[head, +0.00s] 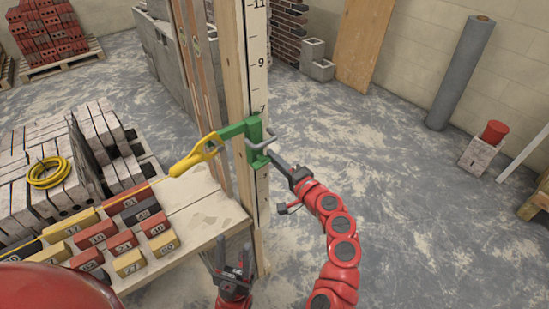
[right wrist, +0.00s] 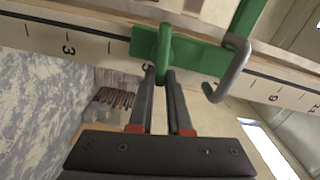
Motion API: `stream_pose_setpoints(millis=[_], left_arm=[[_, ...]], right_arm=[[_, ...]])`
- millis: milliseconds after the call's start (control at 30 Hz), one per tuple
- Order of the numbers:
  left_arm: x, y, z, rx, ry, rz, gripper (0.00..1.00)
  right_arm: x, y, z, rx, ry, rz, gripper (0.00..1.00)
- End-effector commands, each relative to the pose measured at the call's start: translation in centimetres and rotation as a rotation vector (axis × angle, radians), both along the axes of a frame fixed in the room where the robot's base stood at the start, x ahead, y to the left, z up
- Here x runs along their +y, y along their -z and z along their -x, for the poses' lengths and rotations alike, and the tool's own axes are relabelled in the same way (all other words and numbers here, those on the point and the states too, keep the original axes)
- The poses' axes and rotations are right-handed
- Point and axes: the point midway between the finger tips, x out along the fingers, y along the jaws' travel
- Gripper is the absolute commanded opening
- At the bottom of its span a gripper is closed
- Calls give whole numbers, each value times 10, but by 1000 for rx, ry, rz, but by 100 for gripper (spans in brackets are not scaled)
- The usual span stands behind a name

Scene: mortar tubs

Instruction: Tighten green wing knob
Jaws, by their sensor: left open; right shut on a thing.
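A green bracket (head: 255,130) sits around the upright measuring post (head: 260,88), with a grey metal hook (right wrist: 234,70) on it. The green wing knob (right wrist: 164,48) stands out from the bracket's face in the right wrist view, seen edge-on. My right gripper (right wrist: 162,74) is shut on the knob, its two dark fingertips at the knob's near end. In the head view my right gripper (head: 271,154) reaches the bracket from the right, and the knob is hard to make out there. My left gripper (head: 234,272) is open and empty, low beside the post.
A yellow line holder (head: 197,156) hangs on the bracket's left arm. A wooden board (head: 200,218) with numbered blocks (head: 129,262) and stacked bricks with a yellow coil (head: 48,173) lie left.

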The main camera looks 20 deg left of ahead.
Motion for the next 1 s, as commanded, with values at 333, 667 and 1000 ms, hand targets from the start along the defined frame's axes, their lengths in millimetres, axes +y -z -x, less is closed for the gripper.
stream_pose_setpoints(millis=[333,667,1000], left_arm=[[0,-2,0,0,0,0,50],[0,-2,0,0,0,0,50],[0,-2,0,0,0,0,50]], right_arm=[[1,3,0,113,-3,-89,0],[1,3,0,135,-3,-107,0],[1,3,0,134,-2,-107,34]])
